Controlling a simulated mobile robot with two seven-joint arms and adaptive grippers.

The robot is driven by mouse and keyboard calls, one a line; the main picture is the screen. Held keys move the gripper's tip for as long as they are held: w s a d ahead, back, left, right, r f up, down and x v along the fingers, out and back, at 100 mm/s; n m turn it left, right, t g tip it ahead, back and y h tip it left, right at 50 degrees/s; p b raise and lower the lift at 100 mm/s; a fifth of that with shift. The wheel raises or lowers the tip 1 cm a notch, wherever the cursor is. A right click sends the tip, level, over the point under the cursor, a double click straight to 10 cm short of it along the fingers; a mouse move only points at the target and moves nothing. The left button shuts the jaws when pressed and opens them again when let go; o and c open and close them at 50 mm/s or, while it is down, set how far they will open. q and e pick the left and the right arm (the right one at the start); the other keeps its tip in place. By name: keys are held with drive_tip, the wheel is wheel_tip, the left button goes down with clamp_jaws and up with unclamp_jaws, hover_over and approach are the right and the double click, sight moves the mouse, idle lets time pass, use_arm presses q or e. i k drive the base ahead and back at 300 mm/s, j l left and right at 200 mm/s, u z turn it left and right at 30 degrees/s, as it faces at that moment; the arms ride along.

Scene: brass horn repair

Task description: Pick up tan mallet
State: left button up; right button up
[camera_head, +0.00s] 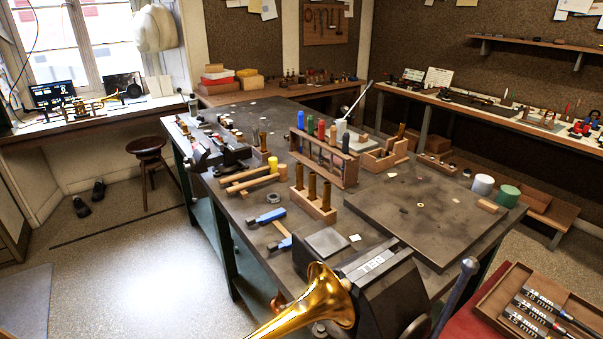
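Tan wooden pieces that look like mallets lie on the dark workbench (330,235), left of its middle. One tan mallet-like piece (250,183) has a long pale handle, and a yellow cylindrical head (273,164) stands up at its right end. A second tan handle lies just behind it, close alongside. I cannot tell exactly where one tool ends and the other begins. Neither of my grippers shows in the head view.
A brass horn bell (325,297) and a dark vise (385,298) fill the near edge. Blue-headed tools (266,217) lie in front of the tan pieces. A wooden block with upright handles (313,205) and a tool rack (325,160) stand to the right.

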sight(281, 175)
drive_tip(key=i+j+z, duration=0.15)
drive_tip(key=j, duration=0.2)
drive_tip(key=i+j+z, duration=0.15)
drive_tip(key=j, duration=0.15)
drive_tip(key=j+z, duration=0.1)
drive_tip(key=j, duration=0.25)
drive_tip(key=i+j, duration=0.15)
drive_tip(key=j, duration=0.4)
drive_tip(key=i+j+z, duration=0.1)
drive_tip(key=j, duration=0.4)
drive_tip(key=i+j, duration=0.15)
drive_tip(key=j, duration=0.4)
drive_tip(key=i+j+z, duration=0.1)
drive_tip(key=j, duration=0.45)
